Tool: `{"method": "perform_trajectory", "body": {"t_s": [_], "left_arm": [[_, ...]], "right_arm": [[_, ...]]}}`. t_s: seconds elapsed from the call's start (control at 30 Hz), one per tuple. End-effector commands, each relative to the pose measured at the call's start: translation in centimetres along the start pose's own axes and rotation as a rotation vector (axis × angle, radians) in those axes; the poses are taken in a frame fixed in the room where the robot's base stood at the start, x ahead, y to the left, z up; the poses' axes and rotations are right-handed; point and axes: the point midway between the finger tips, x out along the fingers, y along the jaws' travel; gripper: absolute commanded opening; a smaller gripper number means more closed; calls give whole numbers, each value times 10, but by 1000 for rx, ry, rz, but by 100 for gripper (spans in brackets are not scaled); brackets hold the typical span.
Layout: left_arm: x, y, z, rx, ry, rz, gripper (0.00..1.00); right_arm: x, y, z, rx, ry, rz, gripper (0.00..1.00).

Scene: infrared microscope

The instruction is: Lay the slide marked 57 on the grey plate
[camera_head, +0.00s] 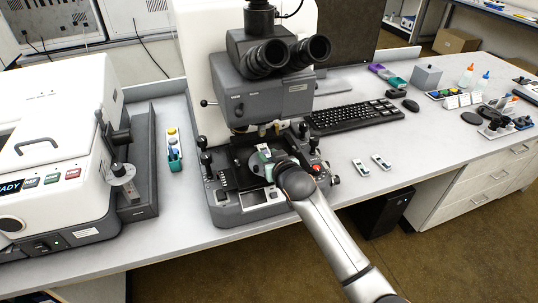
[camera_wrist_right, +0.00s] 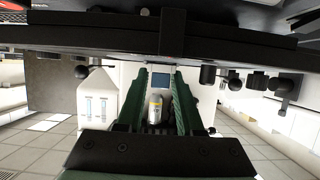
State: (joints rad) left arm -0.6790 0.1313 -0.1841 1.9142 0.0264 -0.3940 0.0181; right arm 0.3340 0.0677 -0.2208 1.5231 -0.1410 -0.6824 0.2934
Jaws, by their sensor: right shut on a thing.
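My right gripper (camera_head: 266,153) is at the microscope's stage, under the head of the microscope (camera_head: 262,88). In the right wrist view its green fingers (camera_wrist_right: 160,80) are shut on a small pale piece, which I take to be a slide; its marking cannot be read. A grey plate (camera_head: 245,160) on the stage is partly hidden by my gripper and arm. Whether the held piece touches it, I cannot tell. Two other slides (camera_head: 361,168) (camera_head: 381,162) lie apart on the table, their numbers too small to read. My left gripper is not in view.
A keyboard (camera_head: 352,117) and mouse (camera_head: 411,105) lie right of the microscope. Bottles (camera_head: 467,75) and small items crowd the far right. Table around the two slides is clear.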

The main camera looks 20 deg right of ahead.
Motion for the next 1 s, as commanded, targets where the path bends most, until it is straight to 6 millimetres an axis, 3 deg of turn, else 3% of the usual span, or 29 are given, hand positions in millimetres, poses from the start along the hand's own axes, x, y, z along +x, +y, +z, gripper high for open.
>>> {"method": "perform_trajectory", "body": {"t_s": [0.8, 0.83, 1.0], "left_arm": [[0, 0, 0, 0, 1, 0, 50], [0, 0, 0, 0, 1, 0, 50], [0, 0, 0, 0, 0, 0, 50]], "right_arm": [[2, 0, 4, 0, -2, 0, 0], [2, 0, 4, 0, -1, 1, 38], [2, 0, 4, 0, -3, 0, 57]]}}
